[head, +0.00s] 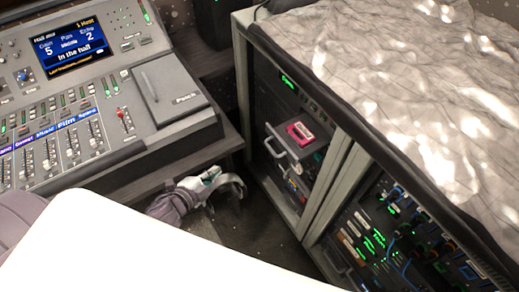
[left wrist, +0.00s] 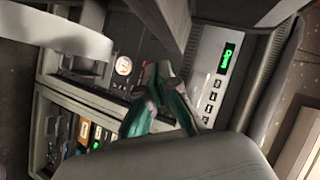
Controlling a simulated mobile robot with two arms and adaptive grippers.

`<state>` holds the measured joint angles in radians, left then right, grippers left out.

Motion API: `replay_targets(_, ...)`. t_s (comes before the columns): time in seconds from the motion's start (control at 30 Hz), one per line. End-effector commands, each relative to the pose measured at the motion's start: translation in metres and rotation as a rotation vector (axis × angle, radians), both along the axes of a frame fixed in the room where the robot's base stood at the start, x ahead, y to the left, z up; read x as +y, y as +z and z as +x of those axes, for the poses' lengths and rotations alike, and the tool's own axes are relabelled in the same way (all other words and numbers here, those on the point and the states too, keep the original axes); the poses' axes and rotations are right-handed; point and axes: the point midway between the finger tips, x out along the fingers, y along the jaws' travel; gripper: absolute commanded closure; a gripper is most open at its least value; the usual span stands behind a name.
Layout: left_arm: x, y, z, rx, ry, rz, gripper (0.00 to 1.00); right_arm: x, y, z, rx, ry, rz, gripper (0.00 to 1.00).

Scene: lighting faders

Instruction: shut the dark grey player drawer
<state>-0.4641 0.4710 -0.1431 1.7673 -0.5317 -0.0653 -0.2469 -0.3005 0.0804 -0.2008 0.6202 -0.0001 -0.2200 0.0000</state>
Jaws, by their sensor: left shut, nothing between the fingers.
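The dark grey player drawer (head: 313,149) stands out from the rack front in the head view. A pink cassette (head: 299,133) lies at its top, and a light grey handle (head: 273,147) is on its front. My left gripper (head: 221,181) is to the left of the drawer, apart from it, beside the desk's edge. Its fingers, teal in the left wrist view (left wrist: 160,92), are shut and empty. I cannot tell which part in the left wrist view is the drawer. My right gripper is not in view.
The rack (head: 242,95) holds units with green lights, and a crumpled pale cloth (head: 400,75) covers its top. The mixing desk (head: 160,138) with faders and a screen is at the left. A dark gap (head: 265,215) lies between desk and rack.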

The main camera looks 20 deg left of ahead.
Motion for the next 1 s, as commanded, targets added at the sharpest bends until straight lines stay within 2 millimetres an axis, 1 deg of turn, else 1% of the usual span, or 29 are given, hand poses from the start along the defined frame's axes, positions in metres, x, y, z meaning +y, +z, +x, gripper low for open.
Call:
replay_targets(0.03,-0.006,0.022,0.003,-0.072,-0.117,0.070,1.00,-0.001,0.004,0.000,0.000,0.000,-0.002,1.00)
replay_targets(0.1,-0.020,0.044,0.002,-0.161,-0.275,0.154,1.00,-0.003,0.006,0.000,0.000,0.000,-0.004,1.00)
replay_targets(0.2,-0.036,0.063,-0.006,-0.248,-0.454,0.242,1.00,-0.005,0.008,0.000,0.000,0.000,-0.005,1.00)
replay_targets(0.3,-0.046,0.071,-0.013,-0.294,-0.553,0.286,1.00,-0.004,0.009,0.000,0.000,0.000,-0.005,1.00)
replay_targets(0.43,-0.052,0.072,-0.011,-0.310,-0.587,0.299,1.00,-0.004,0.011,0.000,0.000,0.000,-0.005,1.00)
replay_targets(0.53,-0.059,0.071,-0.001,-0.311,-0.585,0.298,1.00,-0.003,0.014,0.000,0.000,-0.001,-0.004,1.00)
replay_targets(0.67,-0.074,0.066,0.020,-0.311,-0.582,0.296,1.00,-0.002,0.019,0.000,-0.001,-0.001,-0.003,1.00)
replay_targets(0.9,-0.105,0.055,0.061,-0.310,-0.581,0.295,1.00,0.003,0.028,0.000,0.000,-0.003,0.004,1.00)
replay_targets(1.0,-0.115,0.051,0.074,-0.309,-0.580,0.294,1.00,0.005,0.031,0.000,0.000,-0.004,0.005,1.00)
